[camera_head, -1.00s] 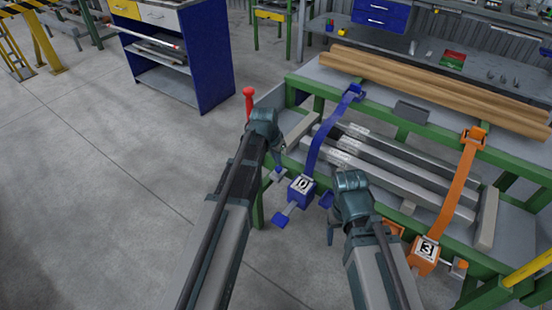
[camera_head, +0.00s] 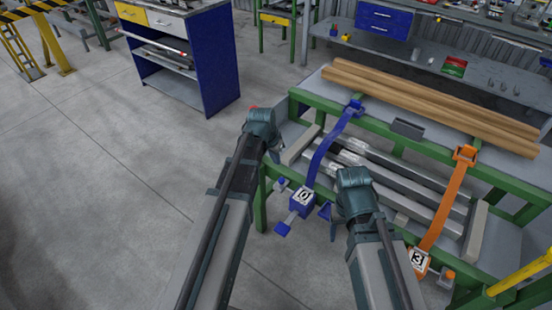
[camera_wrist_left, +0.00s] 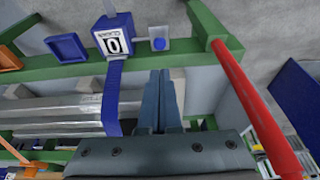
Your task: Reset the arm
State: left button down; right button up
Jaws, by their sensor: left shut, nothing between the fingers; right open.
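My left gripper (camera_head: 280,147) is shut and empty at the left end of the green table frame, partly hidden behind its own wrist in the head view. In the left wrist view its closed fingers (camera_wrist_left: 158,78) point over the table's end, between the blue strap and a red lever (camera_wrist_left: 252,98). My right gripper (camera_head: 333,228) is open by the table's front, right of the blue box marked 0 (camera_head: 302,198). Its wrist hides most of it. The box also shows in the left wrist view (camera_wrist_left: 114,38).
The green-framed table (camera_head: 395,148) holds grey metal bars (camera_head: 405,185) under a blue strap (camera_head: 325,145) and an orange strap (camera_head: 449,200). Wooden beams (camera_head: 430,105) lie along the back. A blue cabinet (camera_head: 212,60) stands behind left. The floor (camera_head: 100,180) at left is clear.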

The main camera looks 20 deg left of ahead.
dwell(0.4)
pick_arm(q)
jog(key=s+d+r+g+y+p, duration=0.1)
jog(key=s+d+r+p, duration=0.2)
jog(key=s+d, duration=0.4)
jog(key=s+d+r+g+y+p, duration=0.1)
jog(key=s+d, duration=0.6)
jog(key=s, duration=0.7)
notch_tip(320, 180, up, 2)
jog(key=g+p, duration=0.1)
jog(key=p, duration=0.2)
jog(key=shift+s+r+g+y, duration=0.15)
jog(key=shift+r+g+y, duration=0.05)
jog(key=shift+g+y, duration=0.1)
pick_arm(e)
notch_tip(320, 180, up, 7)
jog(key=shift+r, duration=0.1)
pick_arm(q)
jog(key=shift+a, duration=0.1)
